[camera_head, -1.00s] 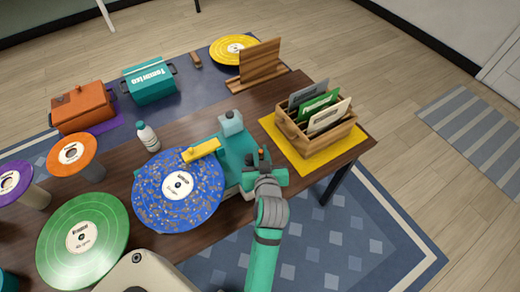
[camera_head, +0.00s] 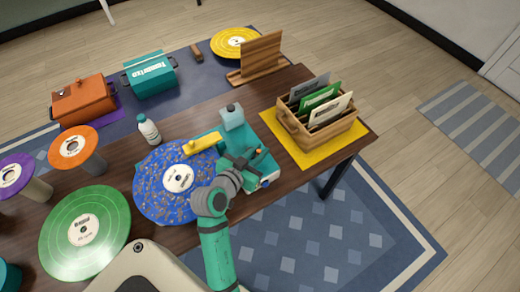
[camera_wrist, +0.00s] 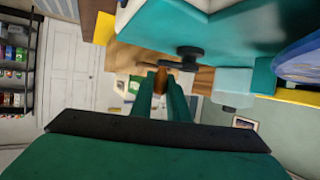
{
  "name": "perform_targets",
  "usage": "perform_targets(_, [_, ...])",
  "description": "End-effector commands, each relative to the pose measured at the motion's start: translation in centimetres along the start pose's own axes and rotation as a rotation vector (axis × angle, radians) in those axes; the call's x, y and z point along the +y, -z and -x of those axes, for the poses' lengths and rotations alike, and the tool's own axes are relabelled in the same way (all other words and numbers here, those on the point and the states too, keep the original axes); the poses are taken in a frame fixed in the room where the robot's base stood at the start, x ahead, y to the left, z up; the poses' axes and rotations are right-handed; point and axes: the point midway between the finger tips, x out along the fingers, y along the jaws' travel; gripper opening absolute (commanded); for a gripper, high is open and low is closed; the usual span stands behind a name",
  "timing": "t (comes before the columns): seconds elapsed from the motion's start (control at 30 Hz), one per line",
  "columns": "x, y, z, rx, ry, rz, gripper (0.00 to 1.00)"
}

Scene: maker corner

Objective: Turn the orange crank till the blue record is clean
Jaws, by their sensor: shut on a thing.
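The blue record (camera_head: 160,200) lies flat on the teal cleaning machine (camera_head: 262,143) and has brownish specks across its surface. A yellow arm (camera_head: 202,145) reaches over its far edge. The orange crank (camera_head: 259,153) is at the machine's right side, mostly hidden by my gripper (camera_head: 252,158). In the wrist view, its orange handle (camera_wrist: 161,80) shows between the fingertips of my gripper (camera_wrist: 163,88), which is shut on it. My arm covers the record's right edge in the head view.
A wooden crate (camera_head: 322,137) of sleeves stands on a yellow mat (camera_head: 293,142) to the right. A white bottle (camera_head: 149,131) stands behind the record. A green record (camera_head: 60,245) and stands with orange (camera_head: 72,145) and purple (camera_head: 12,175) records are at left.

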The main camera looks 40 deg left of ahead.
Motion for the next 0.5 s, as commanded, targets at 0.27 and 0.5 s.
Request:
perform_targets(0.27, [-0.08, -0.14, 0.30, 0.000, -0.093, -0.036, 0.00])
perform_targets(0.5, [-0.02, -0.27, 0.40, -0.002, -0.123, -0.049, 0.00])
